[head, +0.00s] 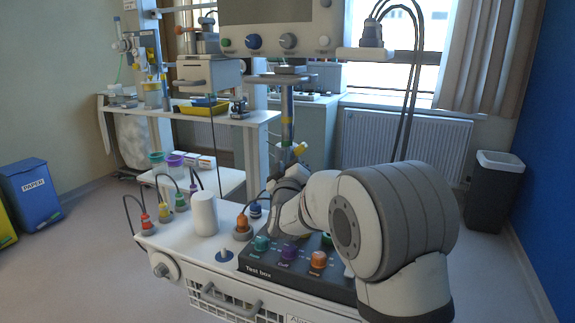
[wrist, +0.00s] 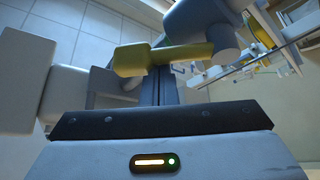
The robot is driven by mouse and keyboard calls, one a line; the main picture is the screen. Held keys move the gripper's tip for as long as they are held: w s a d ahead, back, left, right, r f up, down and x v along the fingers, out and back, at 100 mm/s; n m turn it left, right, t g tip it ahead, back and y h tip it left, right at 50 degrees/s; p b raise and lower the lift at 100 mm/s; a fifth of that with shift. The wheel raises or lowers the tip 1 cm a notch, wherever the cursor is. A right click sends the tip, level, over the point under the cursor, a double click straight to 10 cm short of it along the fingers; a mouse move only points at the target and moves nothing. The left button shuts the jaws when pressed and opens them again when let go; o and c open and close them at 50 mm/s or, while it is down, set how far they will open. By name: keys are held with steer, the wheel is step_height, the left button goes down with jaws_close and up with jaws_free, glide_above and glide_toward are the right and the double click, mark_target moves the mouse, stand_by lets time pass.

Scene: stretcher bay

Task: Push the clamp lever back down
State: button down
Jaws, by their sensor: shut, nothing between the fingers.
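The clamp lever (head: 299,149) is a small yellow handle low on the upright pole (head: 287,118) in the head view, sloping up to the right. In the wrist view the lever (wrist: 165,58) is a yellow-green bar across the upper middle, close in front of my gripper. My gripper (wrist: 160,88) is shut and empty, its dark fingers pointing at the lever and partly covered by it. I cannot tell whether they touch. In the head view my arm hides most of the gripper.
The white cart carries a test box (head: 262,268) with coloured knobs, a white cylinder (head: 204,213) and coloured plugs. A monitor (head: 275,25) hangs above the pole. A yellow tray (head: 200,108) sits on the back bench. Open floor lies at the left.

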steer(key=b, duration=0.1)
steer(key=d+f+b, duration=0.1)
steer(key=b, duration=0.1)
steer(key=shift+s+f, duration=0.2)
steer(key=shift+s, duration=0.05)
steer(key=shift+r, duration=0.2)
step_height(320, 180, up, 10)
steer(key=p, duration=0.1)
steer(key=shift+p, duration=0.3)
steer(key=shift+f, duration=0.15)
